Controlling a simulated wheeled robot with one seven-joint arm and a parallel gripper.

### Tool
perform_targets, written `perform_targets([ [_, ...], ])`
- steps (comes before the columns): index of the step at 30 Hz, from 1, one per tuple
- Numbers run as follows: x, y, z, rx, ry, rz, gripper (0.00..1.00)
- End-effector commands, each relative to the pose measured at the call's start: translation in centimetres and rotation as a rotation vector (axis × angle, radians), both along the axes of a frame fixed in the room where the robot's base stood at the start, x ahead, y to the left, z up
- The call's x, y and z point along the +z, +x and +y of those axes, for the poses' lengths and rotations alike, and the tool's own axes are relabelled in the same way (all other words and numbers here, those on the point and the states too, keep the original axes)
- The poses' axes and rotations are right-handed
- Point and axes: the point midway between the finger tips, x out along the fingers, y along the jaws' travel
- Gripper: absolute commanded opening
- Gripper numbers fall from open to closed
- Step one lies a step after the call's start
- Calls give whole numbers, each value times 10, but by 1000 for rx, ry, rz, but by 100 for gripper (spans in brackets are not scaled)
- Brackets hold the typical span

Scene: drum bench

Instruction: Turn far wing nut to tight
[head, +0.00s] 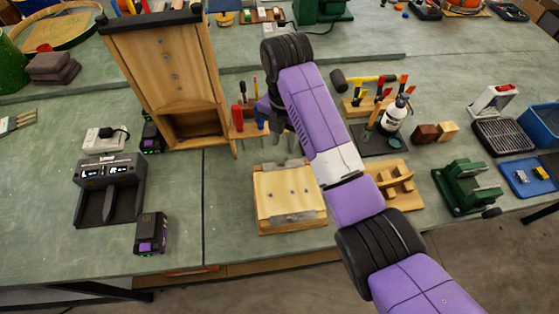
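A light wooden block (290,192) lies on the bench with a metal strip (298,218) along its near edge and small dark dots on its top. My purple and black arm reaches in from the lower right and bends down over the block's far side. My gripper (284,142) points down just beyond or above the block's far edge. Its fingers are small and partly hidden by my arm. I cannot tell whether they are open or touch anything. No wing nut can be made out clearly; the far one may be hidden by my gripper.
A tall wooden case (172,75) stands close left of my gripper. A white bottle (394,113), a wooden fixture (398,185) and a green vise (466,186) stand right. A charger (110,188) and battery (150,234) are left.

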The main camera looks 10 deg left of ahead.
Motion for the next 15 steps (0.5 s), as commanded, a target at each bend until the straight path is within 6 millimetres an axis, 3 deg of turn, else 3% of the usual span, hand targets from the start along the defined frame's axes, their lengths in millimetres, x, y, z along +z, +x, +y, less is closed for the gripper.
perform_targets([
  [5,-14,-2,-1,10,-5,12,34],
  [15,-64,-2,-1,9,-4,9,34],
])
